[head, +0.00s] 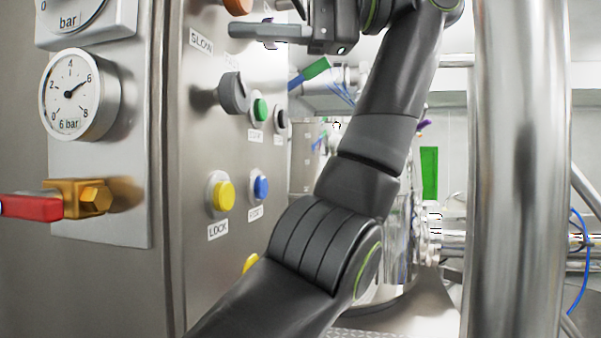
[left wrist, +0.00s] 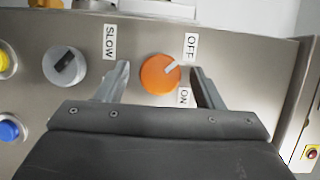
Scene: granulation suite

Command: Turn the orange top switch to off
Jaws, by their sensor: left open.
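The orange top switch (left wrist: 157,78) is a round knob on the steel panel in the left wrist view. Its white mark points up and right, toward the OFF label (left wrist: 191,46); the ON label (left wrist: 184,97) is below that. My left gripper (left wrist: 160,72) is open, with one finger on each side of the knob and gaps visible between. In the head view only the lower part of the orange switch (head: 238,5) shows at the top edge, and my left gripper (head: 250,28) is just below and right of it. My right gripper is not in view.
A grey selector knob (head: 233,93) by the SLOW label (head: 201,42) sits below the orange switch. Green (head: 260,109), yellow (head: 222,194) and blue (head: 261,187) buttons are lower on the panel. A gauge (head: 78,93) and red-handled valve (head: 32,207) are left. A steel column (head: 517,170) stands right.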

